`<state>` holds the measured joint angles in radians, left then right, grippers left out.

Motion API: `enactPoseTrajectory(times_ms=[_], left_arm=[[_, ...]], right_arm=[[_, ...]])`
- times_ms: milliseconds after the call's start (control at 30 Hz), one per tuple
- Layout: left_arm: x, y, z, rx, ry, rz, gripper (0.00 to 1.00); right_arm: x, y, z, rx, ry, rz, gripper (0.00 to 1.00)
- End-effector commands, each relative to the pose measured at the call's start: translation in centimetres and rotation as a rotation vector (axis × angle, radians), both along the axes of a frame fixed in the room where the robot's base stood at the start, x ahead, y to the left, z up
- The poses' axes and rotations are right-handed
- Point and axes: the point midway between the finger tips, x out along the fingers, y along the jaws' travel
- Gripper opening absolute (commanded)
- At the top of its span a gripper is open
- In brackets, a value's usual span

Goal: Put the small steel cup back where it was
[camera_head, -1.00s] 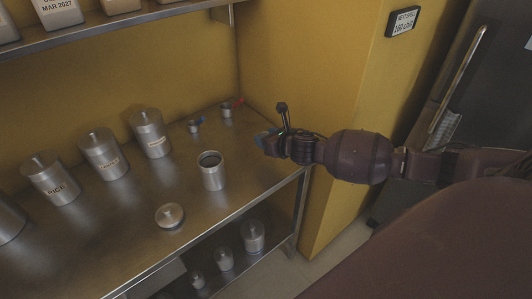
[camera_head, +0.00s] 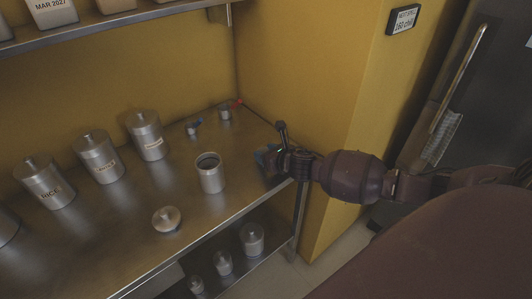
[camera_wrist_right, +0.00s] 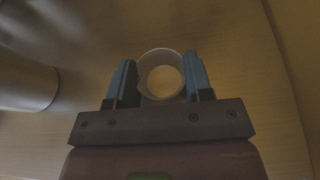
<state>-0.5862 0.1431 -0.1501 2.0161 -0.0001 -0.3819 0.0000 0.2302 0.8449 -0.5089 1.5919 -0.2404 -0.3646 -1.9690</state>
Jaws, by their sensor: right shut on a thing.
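My right gripper (camera_head: 266,158) is over the right end of the steel table, to the right of an open steel canister (camera_head: 210,174). In the right wrist view, its blue fingers (camera_wrist_right: 160,82) are shut on the small steel cup (camera_wrist_right: 161,82), seen from above with its round mouth open. The cup is hidden by the gripper in the head view. I cannot tell whether its base touches the table. The open canister also shows at the left of the right wrist view (camera_wrist_right: 22,82). My left gripper is not in view.
A round lid (camera_head: 166,219) lies in front of the open canister. Several lidded canisters, one marked RICE (camera_head: 44,184), stand at left. The yellow wall (camera_head: 330,90) is close on the right.

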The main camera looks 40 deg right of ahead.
Motion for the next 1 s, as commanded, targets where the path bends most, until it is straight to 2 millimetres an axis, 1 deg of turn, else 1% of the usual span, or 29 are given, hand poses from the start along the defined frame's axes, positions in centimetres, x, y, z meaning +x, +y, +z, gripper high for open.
enactPoseTrajectory(times_ms=[33, 167, 200, 433, 533, 667, 833, 1000], left_arm=[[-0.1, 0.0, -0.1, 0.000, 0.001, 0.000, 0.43], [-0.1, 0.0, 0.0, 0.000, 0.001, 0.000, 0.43], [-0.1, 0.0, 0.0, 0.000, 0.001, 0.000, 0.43], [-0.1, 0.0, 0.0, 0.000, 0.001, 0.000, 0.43], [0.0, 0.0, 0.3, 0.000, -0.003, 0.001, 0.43], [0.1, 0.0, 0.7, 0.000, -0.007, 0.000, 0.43], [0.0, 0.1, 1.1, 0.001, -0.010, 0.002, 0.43], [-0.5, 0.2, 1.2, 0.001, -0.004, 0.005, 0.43]], right_arm=[[0.0, 0.0, -0.1, 0.000, 0.001, 0.000, 0.50], [0.0, 0.0, -0.1, 0.000, 0.000, 0.000, 0.70], [0.0, 0.0, -0.1, 0.000, 0.000, 0.000, 0.72], [0.0, 0.0, 0.0, 0.000, 0.000, 0.000, 0.72], [0.0, 0.0, 0.4, 0.001, -0.001, 0.000, 0.72], [-1.4, -0.1, 0.9, -0.001, 0.001, 0.000, 0.72], [-4.2, -0.4, 2.1, -0.002, 0.001, 0.001, 0.72], [-7.2, -0.6, 3.4, -0.001, 0.000, -0.001, 0.72]])
